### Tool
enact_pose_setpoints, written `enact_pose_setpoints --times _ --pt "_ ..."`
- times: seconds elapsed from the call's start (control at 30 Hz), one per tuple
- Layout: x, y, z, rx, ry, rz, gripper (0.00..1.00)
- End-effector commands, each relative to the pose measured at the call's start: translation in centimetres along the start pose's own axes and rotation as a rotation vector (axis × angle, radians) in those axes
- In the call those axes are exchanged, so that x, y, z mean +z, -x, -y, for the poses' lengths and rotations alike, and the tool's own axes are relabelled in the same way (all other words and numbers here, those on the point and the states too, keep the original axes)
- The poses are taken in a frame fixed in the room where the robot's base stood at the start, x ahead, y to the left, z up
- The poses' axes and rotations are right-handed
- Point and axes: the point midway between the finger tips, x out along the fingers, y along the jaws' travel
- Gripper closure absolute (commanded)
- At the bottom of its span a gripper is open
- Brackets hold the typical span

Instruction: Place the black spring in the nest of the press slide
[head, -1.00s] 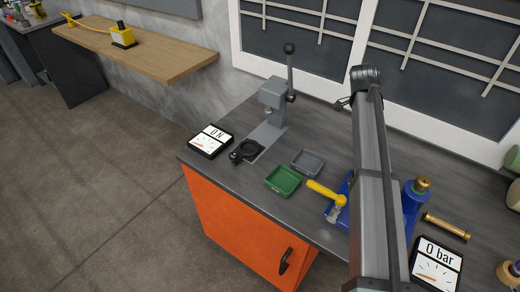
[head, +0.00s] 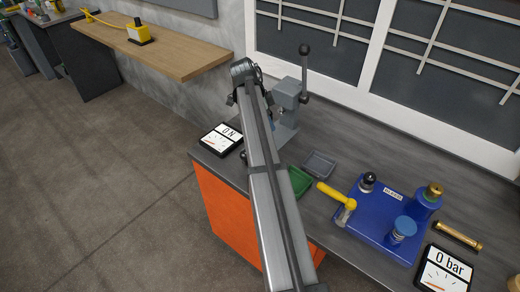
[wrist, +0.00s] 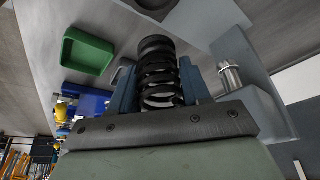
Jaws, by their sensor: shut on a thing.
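The black coil spring (wrist: 160,72) stands between the two blue fingers of my gripper (wrist: 158,88) in the wrist view, which is shut on it. The grey press (head: 287,94) with its black-knobbed lever (head: 304,72) stands at the back of the bench in the head view. In the wrist view a silver cylinder on a grey body, probably the press ram (wrist: 230,76), is right of the spring. A dark round part, perhaps the nest (wrist: 154,5), is cut off at the top edge. In the head view my arm hides the nest, the spring and most of the gripper.
The "0 N" display (head: 222,138) lies left of the press. A green tray (head: 299,180) and a grey tray (head: 319,164) sit right of my arm. Farther right are a blue fixture (head: 372,222) with a yellow handle, a brass rod (head: 456,235) and the "0 bar" display (head: 443,270).

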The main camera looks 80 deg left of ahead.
Motion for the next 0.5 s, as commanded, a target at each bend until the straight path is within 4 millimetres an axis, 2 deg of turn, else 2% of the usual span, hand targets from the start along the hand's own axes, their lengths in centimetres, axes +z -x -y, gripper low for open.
enact_pose_setpoints --times 0.1,0.23,0.5 --pt "1.5 0.6 0.5 -0.002 0.005 0.000 0.86" --pt "2.2 0.2 0.6 -0.002 0.006 0.000 0.86" --pt "3.8 -3.4 0.5 -0.001 0.008 0.000 0.86"
